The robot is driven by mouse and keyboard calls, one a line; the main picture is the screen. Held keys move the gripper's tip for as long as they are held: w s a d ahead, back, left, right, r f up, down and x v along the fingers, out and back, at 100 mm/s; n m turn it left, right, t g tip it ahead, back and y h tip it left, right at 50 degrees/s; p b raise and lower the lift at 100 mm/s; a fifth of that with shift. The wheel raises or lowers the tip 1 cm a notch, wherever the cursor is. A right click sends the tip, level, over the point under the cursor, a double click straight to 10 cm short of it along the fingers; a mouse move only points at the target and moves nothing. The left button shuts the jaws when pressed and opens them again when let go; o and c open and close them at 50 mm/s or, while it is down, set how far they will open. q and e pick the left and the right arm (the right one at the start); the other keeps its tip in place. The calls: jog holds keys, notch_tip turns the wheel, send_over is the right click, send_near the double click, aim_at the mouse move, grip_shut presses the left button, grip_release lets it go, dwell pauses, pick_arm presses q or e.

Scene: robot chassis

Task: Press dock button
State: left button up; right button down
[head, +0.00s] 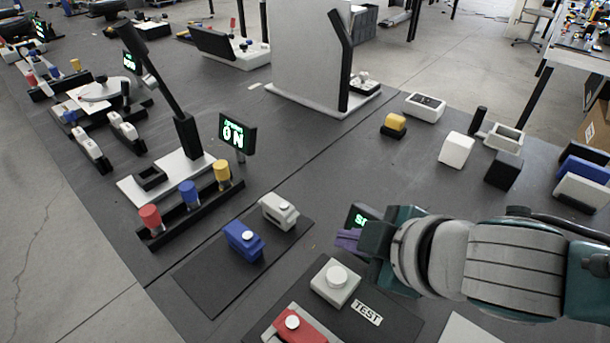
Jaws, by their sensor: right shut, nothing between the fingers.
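No button in view carries a readable "dock" label, so I cannot tell which one is the dock button. A light grey box with a round white button (336,280) stands on a dark plate at the lower middle, beside a "TEST" label (367,312). A red block with a white button (293,323) lies in front of it, cut by the bottom edge. My right gripper (348,241) comes in from the right, shut and empty. Its purple fingertips are above and behind the white button, apart from it in the picture. My left gripper is out of view.
A small green-lit display (361,215) is partly hidden behind my right gripper. A blue block (243,241) and a grey block (278,211) stand on a dark mat to the left. Red, blue and yellow cylinders (189,194) stand near an "ON" display (237,136).

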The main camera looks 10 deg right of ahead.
jog(key=b, duration=0.4)
send_over(343, 280)
notch_tip(343, 280, down, 5)
jog(key=shift+f, duration=0.15)
jog(key=shift+f+b, duration=0.55)
jog(key=shift+b, duration=0.05)
dwell(0.6)
jog(key=shift+f, duration=0.1)
dwell(0.4)
jog(key=shift+f, duration=0.3)
